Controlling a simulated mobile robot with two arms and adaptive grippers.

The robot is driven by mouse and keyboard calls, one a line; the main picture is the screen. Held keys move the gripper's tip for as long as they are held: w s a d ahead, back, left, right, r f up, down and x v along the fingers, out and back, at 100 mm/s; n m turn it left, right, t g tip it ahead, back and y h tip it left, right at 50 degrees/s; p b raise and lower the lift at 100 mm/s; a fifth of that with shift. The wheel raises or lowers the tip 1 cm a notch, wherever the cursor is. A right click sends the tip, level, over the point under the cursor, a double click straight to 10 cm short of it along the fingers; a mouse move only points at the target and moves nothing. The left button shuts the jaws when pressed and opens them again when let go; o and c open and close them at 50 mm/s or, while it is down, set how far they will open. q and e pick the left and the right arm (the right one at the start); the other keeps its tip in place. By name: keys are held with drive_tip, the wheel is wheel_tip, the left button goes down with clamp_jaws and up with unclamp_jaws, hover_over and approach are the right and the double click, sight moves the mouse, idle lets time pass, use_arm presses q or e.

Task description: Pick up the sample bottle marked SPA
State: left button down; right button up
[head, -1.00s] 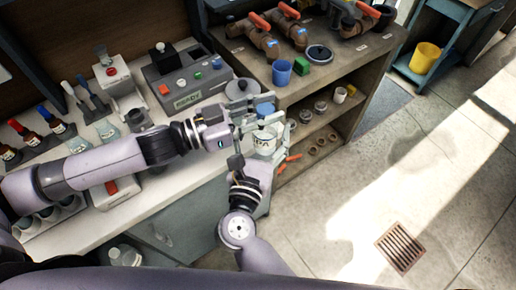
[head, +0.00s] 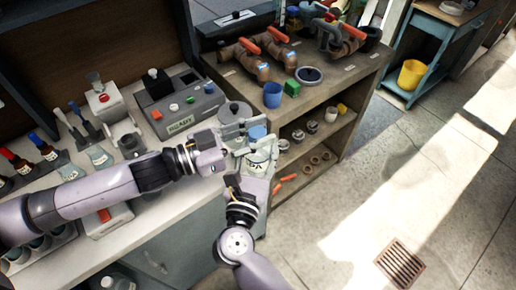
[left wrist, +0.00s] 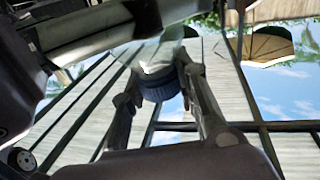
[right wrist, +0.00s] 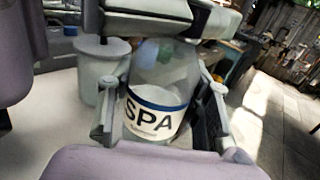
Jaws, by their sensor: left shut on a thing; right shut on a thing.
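The sample bottle (head: 258,158) is clear, with a blue cap and a white label. Its label reads SPA in the right wrist view (right wrist: 152,115). The bottle is in the air in front of the bench edge. My left gripper (head: 255,132) is shut around its upper part by the cap. In the left wrist view the dark blue cap (left wrist: 160,86) sits between the left fingers. My right gripper (head: 256,168) is shut on the bottle's body from below. In the right wrist view its fingers (right wrist: 160,112) stand either side of the label, and the left gripper crosses above.
A grey meter (head: 182,108) and a lidded grey pot (head: 235,112) stand on the white bench behind the bottle. A wooden shelf unit (head: 335,95) to the right bears pipe valves, a blue cup (head: 272,95) and a green block (head: 292,88).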

use_arm(q)
drive_tip(key=shift+d, duration=0.1)
use_arm(e)
drive_tip(key=c, duration=0.5)
use_arm(q)
drive_tip(key=c, duration=1.2)
unclamp_jaws()
use_arm(e)
drive_tip(key=shift+c, duration=0.2)
